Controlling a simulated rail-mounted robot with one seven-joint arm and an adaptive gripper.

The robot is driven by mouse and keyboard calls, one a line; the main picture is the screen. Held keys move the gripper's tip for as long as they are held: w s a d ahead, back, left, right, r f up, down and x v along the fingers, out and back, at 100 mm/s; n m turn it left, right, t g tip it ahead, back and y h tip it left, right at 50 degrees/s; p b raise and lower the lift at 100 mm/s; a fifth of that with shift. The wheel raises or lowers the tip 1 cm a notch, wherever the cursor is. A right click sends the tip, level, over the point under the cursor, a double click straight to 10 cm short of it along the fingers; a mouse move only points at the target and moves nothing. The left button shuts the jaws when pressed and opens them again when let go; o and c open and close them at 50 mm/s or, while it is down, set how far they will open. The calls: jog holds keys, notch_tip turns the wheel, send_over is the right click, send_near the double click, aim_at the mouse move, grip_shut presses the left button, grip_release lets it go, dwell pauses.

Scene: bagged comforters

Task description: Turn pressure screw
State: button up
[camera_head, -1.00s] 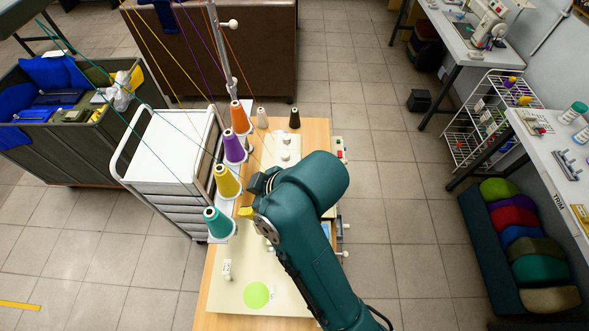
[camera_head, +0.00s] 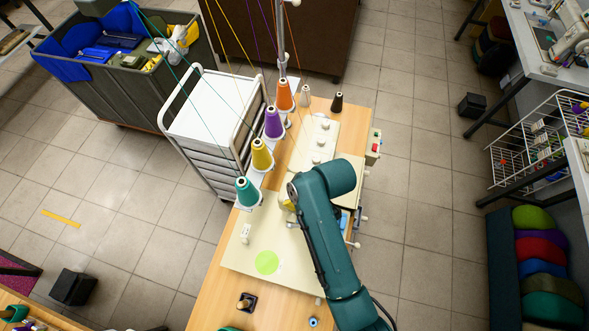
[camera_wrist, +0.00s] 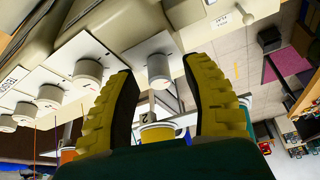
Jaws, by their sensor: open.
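A beige sewing machine (camera_head: 262,240) with a green disc on its bed stands on the wooden table. Several pale round knobs show on its top, one of them a knob (camera_head: 320,141) in the head view. In the wrist view my gripper (camera_wrist: 165,78) has two yellow ribbed fingers, spread apart and empty. One white cylindrical knob (camera_wrist: 159,70) shows between the fingers, beyond the tips. Another knob (camera_wrist: 88,73) lies left of the left finger, with more further left. I cannot tell which knob is the pressure screw. In the head view my arm mostly hides the gripper.
Thread cones, including a teal cone (camera_head: 247,192) and an orange cone (camera_head: 285,95), line the machine's left side with threads rising from them. A white drawer cart (camera_head: 212,110) stands close on the left. Open floor (camera_head: 425,220) lies right of the table.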

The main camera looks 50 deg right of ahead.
jog(key=shift+w+f, duration=0.25)
jog(key=shift+f, duration=0.3)
grip_shut()
jog(key=shift+r+m+p, duration=0.1)
jog(key=shift+m+p, duration=0.3)
jog(key=shift+p, duration=0.1)
jog(key=m+h+p, duration=0.1)
jog(key=m+p, duration=0.1)
jog(key=shift+s+m+p, duration=0.1)
jog(key=shift+m+p, duration=0.2)
jog(key=shift+m, duration=0.1)
jog(key=m+h+p, duration=0.1)
jog(key=m, duration=0.1)
jog(key=m+h+p, duration=0.1)
jog(key=m, duration=0.2)
jog(key=shift+g+p, duration=0.3)
jog(key=shift+g, duration=0.1)
jog(key=m, duration=0.1)
jog(key=m+g+h, duration=0.1)
jog(key=m, duration=0.3)
jog(key=shift+f, duration=0.25)
jog(key=shift+m+g+h+b, duration=0.55)
jog(key=shift+m+g, duration=0.45)
jog(key=shift+m, duration=1.1)
